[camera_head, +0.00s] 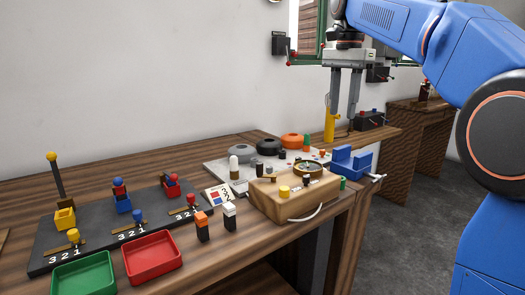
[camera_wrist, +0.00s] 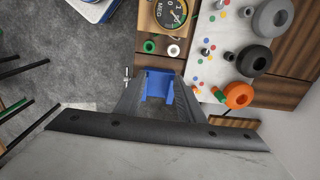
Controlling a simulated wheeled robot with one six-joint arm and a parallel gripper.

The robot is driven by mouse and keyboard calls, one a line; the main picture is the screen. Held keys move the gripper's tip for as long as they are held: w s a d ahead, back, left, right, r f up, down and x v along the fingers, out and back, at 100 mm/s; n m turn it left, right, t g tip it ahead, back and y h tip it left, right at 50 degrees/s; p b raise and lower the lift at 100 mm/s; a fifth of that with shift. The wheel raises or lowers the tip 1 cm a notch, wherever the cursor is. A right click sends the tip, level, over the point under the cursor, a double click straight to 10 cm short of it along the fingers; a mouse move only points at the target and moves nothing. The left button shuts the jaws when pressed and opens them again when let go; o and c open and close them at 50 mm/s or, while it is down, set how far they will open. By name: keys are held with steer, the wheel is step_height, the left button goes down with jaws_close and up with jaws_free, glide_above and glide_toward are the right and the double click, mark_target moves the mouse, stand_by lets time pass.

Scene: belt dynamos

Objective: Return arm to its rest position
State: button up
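My gripper (camera_head: 342,112) hangs fingers-down above the right end of the workbench. Its two grey fingers are apart and nothing shows held between them. In the wrist view the open gripper (camera_wrist: 158,98) is above a blue vise (camera_wrist: 158,84), which shows between the fingers and well below them. The same vise (camera_head: 350,163) sits at the bench's right edge in the head view. My blue arm reaches in from the right.
A wooden box with a gauge (camera_head: 290,196) stands left of the vise, by a pale board with grey, black and orange knobs (camera_head: 292,140). A black lever panel (camera_head: 95,222), a green tray (camera_head: 84,277) and a red tray (camera_head: 152,256) lie left. A second table (camera_head: 425,108) stands behind.

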steer(key=s+d+f+n+t, duration=0.2)
steer(key=s+f+n, duration=0.3)
steer(key=s+f, duration=1.1)
steer(key=s+d+f+n+t, duration=0.2)
steer(key=s+d+f+n, duration=0.3)
steer(key=s+f, duration=1.1)
step_height(320, 180, down, 3)
steer(key=shift+s+d+f+n+t, duration=0.1)
steer(key=shift+s+d+n+t, duration=0.1)
steer(key=shift+n+t, duration=0.15)
